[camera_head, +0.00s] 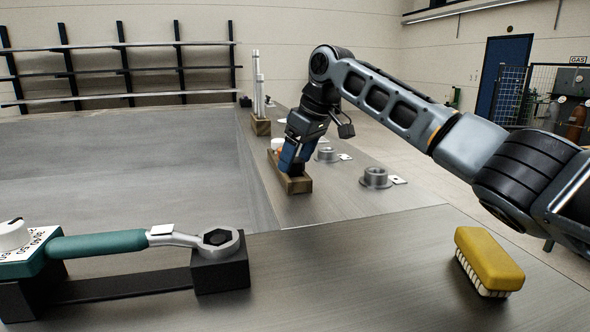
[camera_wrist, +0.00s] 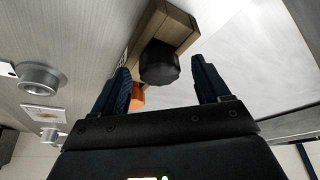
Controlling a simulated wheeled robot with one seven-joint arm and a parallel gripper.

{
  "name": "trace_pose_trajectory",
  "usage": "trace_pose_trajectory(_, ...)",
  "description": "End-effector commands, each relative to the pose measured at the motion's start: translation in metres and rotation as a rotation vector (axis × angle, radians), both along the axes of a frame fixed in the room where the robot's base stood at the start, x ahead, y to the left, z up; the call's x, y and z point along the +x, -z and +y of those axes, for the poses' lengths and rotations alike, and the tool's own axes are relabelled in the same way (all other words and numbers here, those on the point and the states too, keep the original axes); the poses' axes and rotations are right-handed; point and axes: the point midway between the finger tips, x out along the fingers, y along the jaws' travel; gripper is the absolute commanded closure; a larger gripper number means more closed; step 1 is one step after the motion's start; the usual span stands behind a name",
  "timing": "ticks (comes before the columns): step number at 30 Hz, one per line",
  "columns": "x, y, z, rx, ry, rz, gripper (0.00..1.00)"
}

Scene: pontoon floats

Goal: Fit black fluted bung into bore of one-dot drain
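The black fluted bung (camera_wrist: 159,68) stands on a wooden block (camera_head: 296,185) in the wrist view. My gripper (camera_head: 291,165) is low over the block. Its blue fingers are open on either side of the bung, with a gap on both sides. The head view hides the bung behind the fingers. Two grey drains with round bores stand to the right on the bench: a nearer one (camera_head: 376,177) and a farther one (camera_head: 327,154). Each has a white card beside it; the dots are too small to read. Both drains also show at left in the wrist view (camera_wrist: 38,78).
Farther back, a wooden base (camera_head: 261,126) holds upright metal rods. A teal-handled wrench (camera_head: 100,243) lies on a stand at front left. A yellow brush (camera_head: 488,260) lies front right. The bench between is clear.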

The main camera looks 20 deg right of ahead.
Motion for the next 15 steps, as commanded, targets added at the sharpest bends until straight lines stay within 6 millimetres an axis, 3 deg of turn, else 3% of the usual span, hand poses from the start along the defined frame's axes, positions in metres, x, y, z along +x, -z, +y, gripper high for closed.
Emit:
trace_pose_trajectory(2, -0.0001, -0.0003, 0.0001, 0.000, 0.000, 0.000, 0.32)
trace_pose_trajectory(15, -0.0001, -0.0006, 0.0001, -0.001, 0.000, -0.001, 0.74)
